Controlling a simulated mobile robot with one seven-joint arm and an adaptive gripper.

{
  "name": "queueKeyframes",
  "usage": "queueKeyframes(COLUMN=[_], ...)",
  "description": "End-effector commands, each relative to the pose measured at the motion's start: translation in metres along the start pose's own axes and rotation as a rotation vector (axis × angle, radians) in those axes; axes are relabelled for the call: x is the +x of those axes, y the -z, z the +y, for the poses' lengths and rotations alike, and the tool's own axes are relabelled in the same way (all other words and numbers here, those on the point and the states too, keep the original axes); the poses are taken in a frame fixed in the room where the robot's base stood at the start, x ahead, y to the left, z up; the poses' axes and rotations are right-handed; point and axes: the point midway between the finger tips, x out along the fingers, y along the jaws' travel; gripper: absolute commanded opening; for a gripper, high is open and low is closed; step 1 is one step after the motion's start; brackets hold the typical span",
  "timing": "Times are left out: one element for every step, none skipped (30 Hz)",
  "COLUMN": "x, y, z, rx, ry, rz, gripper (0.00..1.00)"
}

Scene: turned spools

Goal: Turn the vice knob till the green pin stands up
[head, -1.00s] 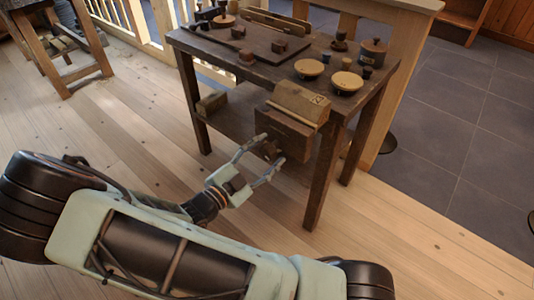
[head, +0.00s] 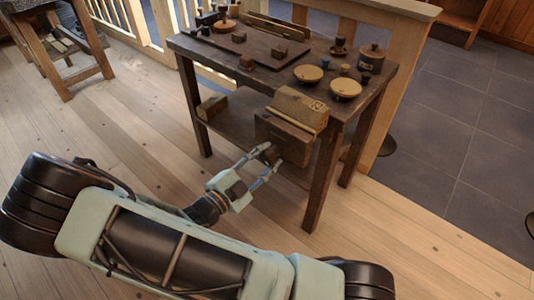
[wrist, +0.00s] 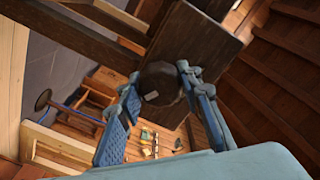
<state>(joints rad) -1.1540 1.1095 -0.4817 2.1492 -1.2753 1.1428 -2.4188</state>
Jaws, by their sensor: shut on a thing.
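The vice (head: 283,138) is a block of brown wood on the front of the dark workbench, with a lighter wooden block (head: 299,108) above it. Its dark round knob (wrist: 160,88) faces me in the wrist view, with a small pale mark on its face. My gripper (head: 272,156) reaches up to the vice front in the head view. Its two blue fingers stand on either side of the knob in the wrist view, shut on it. The fingers mostly hide the knob in the head view. I cannot make out a green pin in either view.
The workbench (head: 213,50) carries shallow bowls (head: 308,74), a lidded pot (head: 371,58) and several small wooden pieces. A wooden block (head: 212,107) lies on its lower shelf. Bench legs stand close by the vice. The plank floor (head: 120,135) left of the bench is clear.

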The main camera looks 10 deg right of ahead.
Motion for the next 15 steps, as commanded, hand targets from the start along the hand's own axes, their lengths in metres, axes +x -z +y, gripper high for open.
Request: queueKeyframes(x=[0.0000, 0.0001, 0.0003, 0.0002, 0.0001, 0.0001, 0.0000, 0.0000, 0.0001, 0.0000, -0.0002, -0.0003, -0.0004, -0.0003, -0.0003], y=[0.0043, 0.0045, 0.0048, 0.0047, 0.0046, 0.0045, 0.0044, 0.0042, 0.0038, 0.0034, 0.0031, 0.0028, 0.0027, 0.0026, 0.0026], z=[-0.0032, -0.0034, -0.0033, -0.0032, -0.0034, -0.0035, -0.0033, -0.0029, -0.0026, -0.0025, -0.0024, -0.0022, -0.0019, -0.0016, -0.0015], rx=[0.028, 0.050, 0.082, 0.107, 0.134, 0.171, 0.200, 0.228, 0.265, 0.294, 0.323, 0.362, 0.390, 0.418, 0.456], ry=[-0.003, -0.003, -0.003, -0.004, -0.003, -0.003, -0.003, -0.003, -0.003, -0.003, -0.003, -0.003, -0.003, -0.003, -0.003], rz=[0.000, 0.000, 0.000, 0.000, 0.000, 0.000, 0.000, 0.000, 0.000, 0.000, 0.000, -0.001, 0.000, 0.000, 0.001], gripper=[0.09, 0.09, 0.09, 0.09, 0.09, 0.09, 0.09, 0.09, 0.09, 0.09, 0.09, 0.09, 0.09, 0.09, 0.09])
